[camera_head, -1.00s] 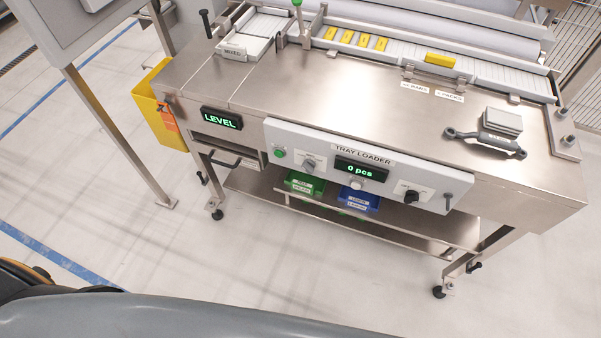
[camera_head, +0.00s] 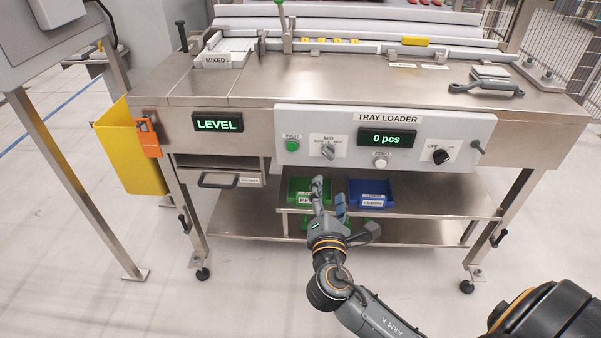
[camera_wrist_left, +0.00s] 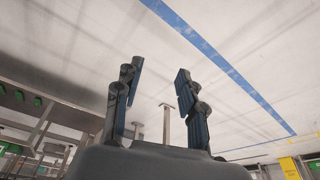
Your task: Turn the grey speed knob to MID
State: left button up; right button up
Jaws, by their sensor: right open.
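The grey speed knob (camera_head: 328,152) is on the tray loader's front panel (camera_head: 232,121), right of the green button. Small lettering surrounds it; I cannot tell which mark it points at. My right gripper (camera_head: 329,196) is open and empty in the head view, with its fingers pointing up toward the panel. It appears below the knob and apart from it, overlapping the green bin in the picture. My left gripper (camera_wrist_left: 158,80) is open and empty in the left wrist view, with floor behind it. It is not in the head view.
The panel also carries a green button (camera_head: 292,145), a display reading 0 pcs (camera_head: 387,138), a white button (camera_head: 380,161) and a black knob (camera_head: 441,156). A green bin (camera_head: 298,187) and a blue bin (camera_head: 384,189) sit below. A drawer handle (camera_head: 217,181) sticks out at left.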

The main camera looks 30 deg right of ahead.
aim_at(330, 155)
pick_arm(q)
notch_tip(330, 155, up, 5)
jog(key=shift+b, duration=0.6)
pick_arm(e)
jog(key=x, duration=1.3)
jog(key=shift+w+d, duration=0.25)
jog(key=shift+w, duration=0.05)
jog(key=shift+c, duration=0.3)
jog(key=c, duration=1.1)
